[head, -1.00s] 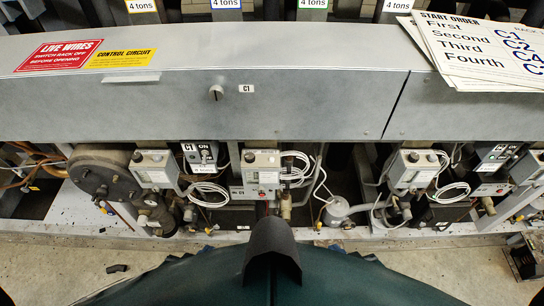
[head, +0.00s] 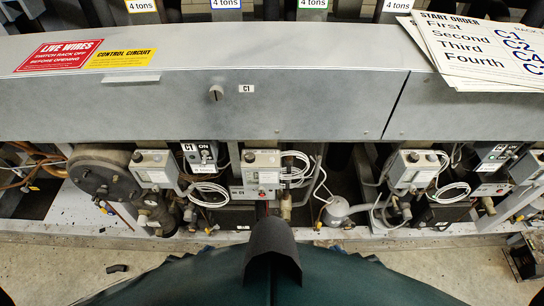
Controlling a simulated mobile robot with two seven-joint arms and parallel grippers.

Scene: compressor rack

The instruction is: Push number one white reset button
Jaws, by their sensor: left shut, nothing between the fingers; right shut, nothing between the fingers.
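Neither of my grippers shows in the head view. A grey control box (head: 200,155) marked C1 with an ON switch sits below the long metal cabinet. Pale pressure-control boxes stand on both sides of it, one to its left (head: 153,170) and one to its right (head: 262,170). Under the right one is a light box with small markings (head: 254,191). A white reset button is too small to tell for certain on any of these boxes.
The long metal cabinet (head: 300,95) crosses the view, with a C1 knob (head: 215,93) on its face. Start order cards (head: 485,55) lie on it at the right. White cable coils (head: 207,194) and pipes crowd the boxes. Bare concrete floor (head: 60,270) lies in front.

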